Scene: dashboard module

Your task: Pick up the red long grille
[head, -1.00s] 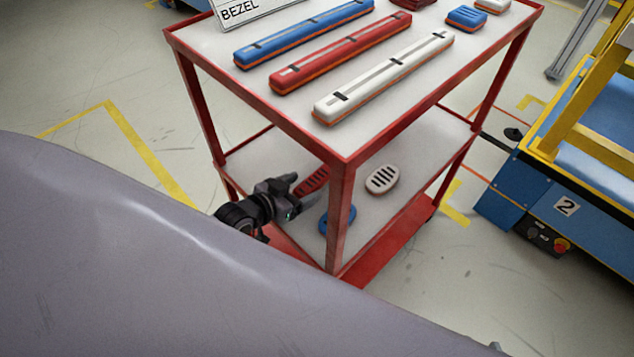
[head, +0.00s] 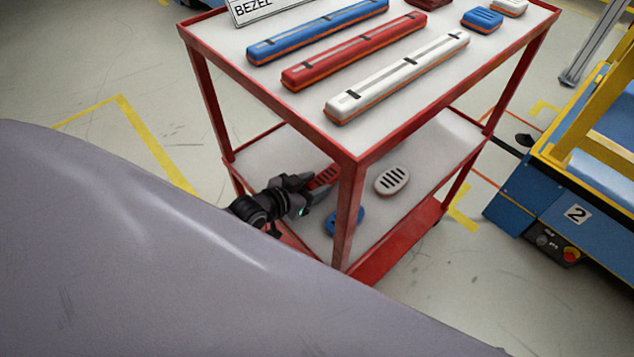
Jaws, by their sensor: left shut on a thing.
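The red long grille (head: 325,175), with dark slots, is on the lower shelf of the red trolley, behind its near corner post. My left gripper (head: 315,184) reaches in over the shelf from the left and is shut on the near end of the red grille. The fingers hide that end. I cannot tell whether the grille is clear of the shelf. My right gripper is not in view.
A white oval grille (head: 392,180) and a partly hidden blue grille (head: 343,222) lie on the lower shelf (head: 420,150). The trolley's corner post (head: 348,215) stands just right of my gripper. Long bezels, including a white one (head: 398,78), lie on the top shelf above.

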